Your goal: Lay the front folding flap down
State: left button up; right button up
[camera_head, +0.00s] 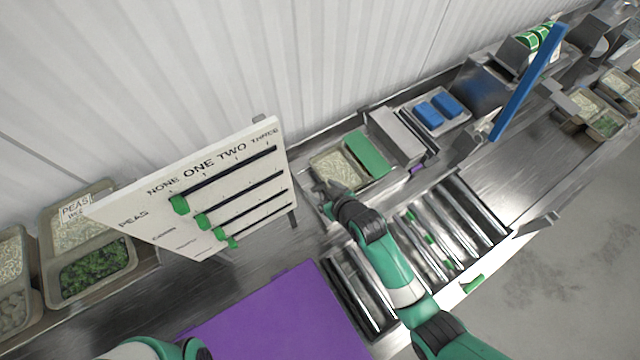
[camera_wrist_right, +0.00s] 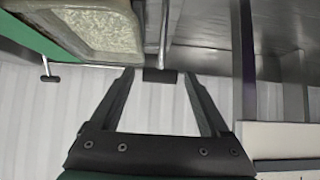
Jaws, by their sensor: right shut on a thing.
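My right gripper (camera_head: 322,190) is at the near left corner of a tray of pale rice (camera_head: 337,172). A green edge (camera_wrist_right: 22,38) also shows in the wrist view. Only part of my left arm shows at the bottom; its gripper is out of view.
A white board with green sliders (camera_head: 200,190) stands close left of my right gripper. A purple mat (camera_head: 275,320) lies in front. Metal rollers (camera_head: 430,235) lie right of my right arm. Blue blocks (camera_head: 438,110) sit on a tray behind. A blue bar (camera_head: 530,80) rises at the right.

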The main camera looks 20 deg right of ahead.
jog(key=shift+s+r+p, duration=0.2)
jog(key=shift+s+p, duration=0.3)
jog(key=shift+p, duration=0.15)
jog(key=s, duration=0.1)
jog(key=s+p, duration=0.2)
jog(key=s, duration=0.1)
jog(key=shift+d+f, duration=0.15)
jog(key=shift+d, duration=0.15)
jog(key=shift+s+p, duration=0.1)
jog(key=shift+p, duration=0.2)
jog(key=shift+s+d+f, duration=0.1)
jog(key=shift+s+f, duration=0.15)
jog(key=shift+s, duration=0.65)
jog(key=shift+s+f, duration=0.15)
jog(key=shift+s, duration=0.15)
jog(key=shift+c, duration=0.5)
jog(key=shift+s+d+f, duration=0.15)
jog(key=shift+s+f, duration=0.2)
jog(key=shift+s, duration=0.2)
jog(key=c, duration=0.7)
jog(key=shift+s+f, duration=0.2)
jog(key=shift+s, duration=0.15)
